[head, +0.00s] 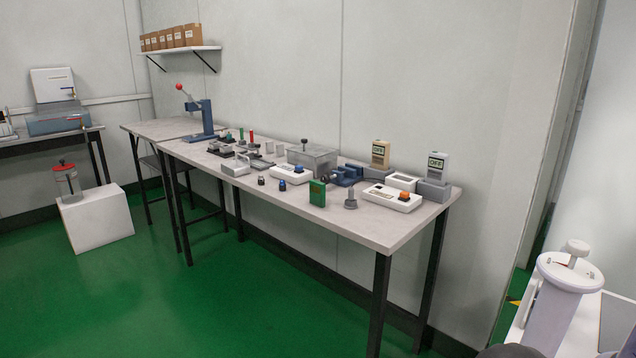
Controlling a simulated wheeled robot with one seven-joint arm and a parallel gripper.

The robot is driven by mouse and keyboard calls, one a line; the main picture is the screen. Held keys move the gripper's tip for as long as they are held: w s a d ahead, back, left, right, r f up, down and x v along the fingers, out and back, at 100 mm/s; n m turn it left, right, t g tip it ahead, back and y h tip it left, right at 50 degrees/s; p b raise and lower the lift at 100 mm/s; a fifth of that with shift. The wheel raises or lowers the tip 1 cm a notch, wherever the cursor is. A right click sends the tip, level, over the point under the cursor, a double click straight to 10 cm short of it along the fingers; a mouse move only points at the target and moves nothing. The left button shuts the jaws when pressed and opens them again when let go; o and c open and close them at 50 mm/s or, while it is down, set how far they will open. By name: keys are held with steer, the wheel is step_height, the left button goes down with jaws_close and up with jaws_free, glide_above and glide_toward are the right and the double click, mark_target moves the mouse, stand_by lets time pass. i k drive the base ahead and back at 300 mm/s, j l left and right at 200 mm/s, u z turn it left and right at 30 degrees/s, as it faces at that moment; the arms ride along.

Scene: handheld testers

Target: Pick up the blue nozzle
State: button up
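A small dark-blue piece (282,185), which looks like the blue nozzle, stands upright near the front edge of the long grey table (400,228). It is in front of a white tester box with a blue top part. A small dark piece (261,180) stands just to its left, apart from it. A green block (317,193) stands to its right. It is too small here to make out its exact shape. My gripper is not in view.
White handheld testers (392,197), a grey clear-sided box (312,158), a blue vise (346,175) and a grey knob-shaped piece (350,199) crowd the table. Two "OFF" display units (433,168) stand at the back right. The green floor (240,300) in front is clear.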

mark_target(282, 186)
steer(key=i+j+z, duration=0.2)
steer(key=j, duration=0.15)
steer(key=i+j+z, duration=0.2)
steer(key=j, duration=0.15)
steer(key=j+z, duration=0.2)
steer(key=j, duration=0.15)
steer(key=i+j+z, duration=0.2)
steer(key=j, duration=0.2)
steer(key=k, duration=0.1)
